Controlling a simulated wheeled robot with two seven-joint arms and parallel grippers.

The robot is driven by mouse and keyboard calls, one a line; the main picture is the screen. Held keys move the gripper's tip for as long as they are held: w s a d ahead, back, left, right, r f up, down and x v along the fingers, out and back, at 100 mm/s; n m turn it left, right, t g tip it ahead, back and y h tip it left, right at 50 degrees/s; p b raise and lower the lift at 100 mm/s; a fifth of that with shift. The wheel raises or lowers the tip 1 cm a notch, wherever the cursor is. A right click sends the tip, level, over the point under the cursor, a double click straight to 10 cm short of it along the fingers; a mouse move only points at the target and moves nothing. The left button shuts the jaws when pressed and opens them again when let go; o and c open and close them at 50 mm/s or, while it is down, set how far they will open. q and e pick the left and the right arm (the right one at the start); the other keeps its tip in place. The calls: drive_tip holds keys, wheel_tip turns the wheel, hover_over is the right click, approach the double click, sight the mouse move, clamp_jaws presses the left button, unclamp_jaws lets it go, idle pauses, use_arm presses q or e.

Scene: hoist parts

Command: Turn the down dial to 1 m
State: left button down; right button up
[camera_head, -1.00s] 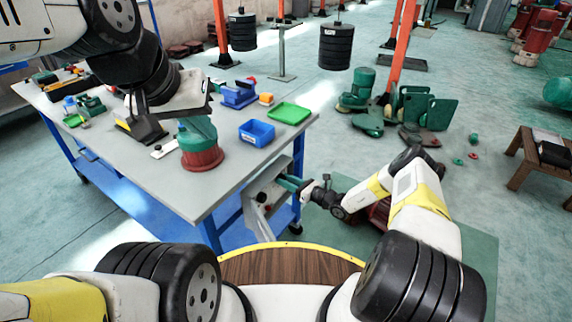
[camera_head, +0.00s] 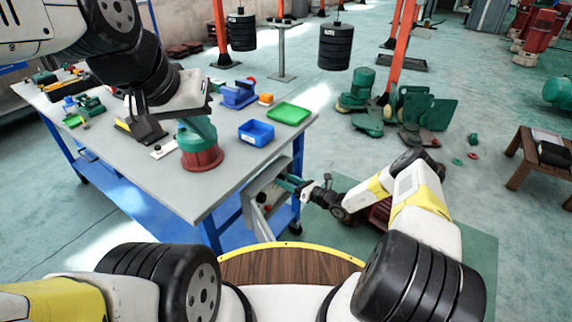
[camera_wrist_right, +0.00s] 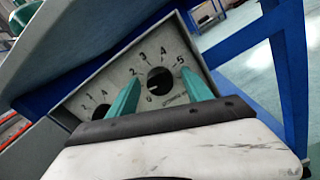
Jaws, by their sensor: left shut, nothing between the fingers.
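A grey dial panel (camera_wrist_right: 126,73) fills the middle of the right wrist view, mounted under the table edge. Its nearer black dial (camera_wrist_right: 160,80) has a ring of numbers, with 2, 3, 4 and 5 legible; its small label is too blurred to read surely. A second dial (camera_wrist_right: 101,111) at the left is partly hidden by my gripper. My right gripper (camera_wrist_right: 158,90) is open, its green fingers either side of the nearer dial; contact cannot be told. In the head view it (camera_head: 287,184) reaches the panel. My left gripper (camera_head: 146,126) is shut and empty above the table.
The grey table (camera_head: 150,180) holds a green and red hoist part (camera_head: 201,150), a blue bin (camera_head: 257,132) and a green tray (camera_head: 289,113). A blue table leg (camera_wrist_right: 291,80) stands right of the panel. Green parts lie on the floor beyond.

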drive_tip(key=v, duration=0.7)
drive_tip(key=shift+s+d, duration=0.25)
drive_tip(key=shift+d, duration=0.1)
drive_tip(key=s+a+r+n+g+h, duration=0.15)
drive_tip(key=s+r+n+g, duration=0.35)
drive_tip(key=r+n, duration=0.7)
drive_tip(key=s+r+n+g+h, duration=0.3)
drive_tip(key=s+r+n+g, duration=0.25)
drive_tip(key=r, duration=1.15)
drive_tip(key=s+d+r+n+t+h, duration=0.3)
drive_tip(key=s+r+n, duration=0.3)
drive_tip(key=s+r, duration=0.3)
drive_tip(key=s+d+r+n+t+h, duration=0.3)
drive_tip(key=s+d+r+n+h, duration=0.2)
drive_tip(key=s+r, duration=0.4)
drive_tip(key=s+d+n, duration=0.1)
drive_tip(key=s, duration=0.3)
drive_tip(key=shift+s+r+t, duration=0.3)
drive_tip(key=shift+r+t, duration=0.05)
drive_tip(key=shift+r, duration=0.05)
